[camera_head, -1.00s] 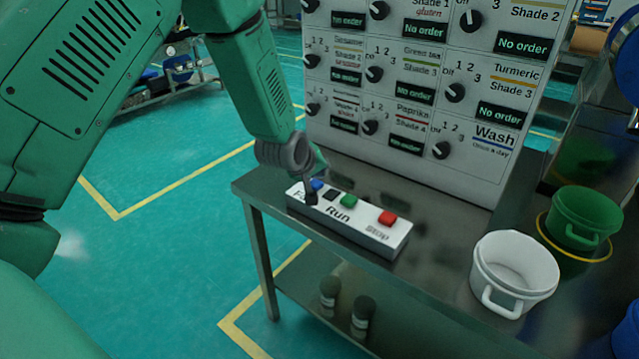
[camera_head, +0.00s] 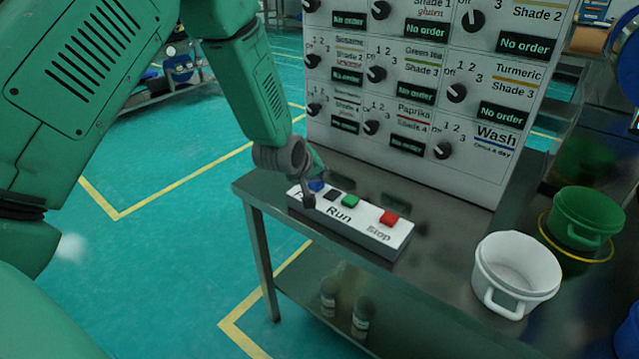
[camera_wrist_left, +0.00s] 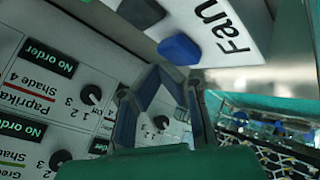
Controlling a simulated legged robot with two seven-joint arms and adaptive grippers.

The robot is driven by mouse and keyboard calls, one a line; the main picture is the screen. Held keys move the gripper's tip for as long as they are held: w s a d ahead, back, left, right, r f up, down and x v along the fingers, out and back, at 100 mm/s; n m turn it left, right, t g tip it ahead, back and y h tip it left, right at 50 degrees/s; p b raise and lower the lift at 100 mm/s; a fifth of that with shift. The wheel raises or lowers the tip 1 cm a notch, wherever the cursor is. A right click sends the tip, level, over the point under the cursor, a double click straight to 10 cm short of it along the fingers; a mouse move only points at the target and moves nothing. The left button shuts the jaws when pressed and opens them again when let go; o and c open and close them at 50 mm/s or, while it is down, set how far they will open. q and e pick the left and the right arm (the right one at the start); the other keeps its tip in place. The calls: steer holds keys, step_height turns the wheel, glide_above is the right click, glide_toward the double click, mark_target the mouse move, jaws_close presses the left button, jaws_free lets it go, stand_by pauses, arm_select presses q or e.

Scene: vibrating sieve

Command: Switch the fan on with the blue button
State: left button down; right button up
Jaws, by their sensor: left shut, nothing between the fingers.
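The blue button (camera_head: 316,186) is at the left end of a white-topped control box (camera_head: 372,240), beside a black button (camera_head: 333,196). A narrow gap seems to show there; contact cannot be told for sure. My right gripper is not in view.
The box also has a green button (camera_head: 350,201) and a red button (camera_head: 389,218). It lies on a metal table (camera_head: 290,222) before a panel of knobs (camera_head: 440,110). A white pot (camera_head: 515,268) and a green pot (camera_head: 586,218) stand to the right.

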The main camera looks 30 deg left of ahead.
arm_select(q)
steer(key=shift+a+f, duration=0.5)
steer(key=shift+a, duration=0.25)
steer(key=shift+d, duration=0.75)
steer(key=shift+a+f, duration=0.25)
steer(key=shift+a, duration=0.3)
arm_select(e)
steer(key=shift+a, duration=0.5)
arm_select(q)
steer(key=shift+d+r+p, duration=0.3)
steer(key=shift+d+r, duration=0.1)
steer(key=shift+r, duration=0.25)
steer(key=shift+d+r+p, duration=0.15)
steer(key=shift+r+p, duration=0.25)
steer(key=shift+r, duration=0.05)
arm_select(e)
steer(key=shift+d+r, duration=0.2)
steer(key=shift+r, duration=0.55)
arm_select(q)
steer(key=shift+a, duration=0.2)
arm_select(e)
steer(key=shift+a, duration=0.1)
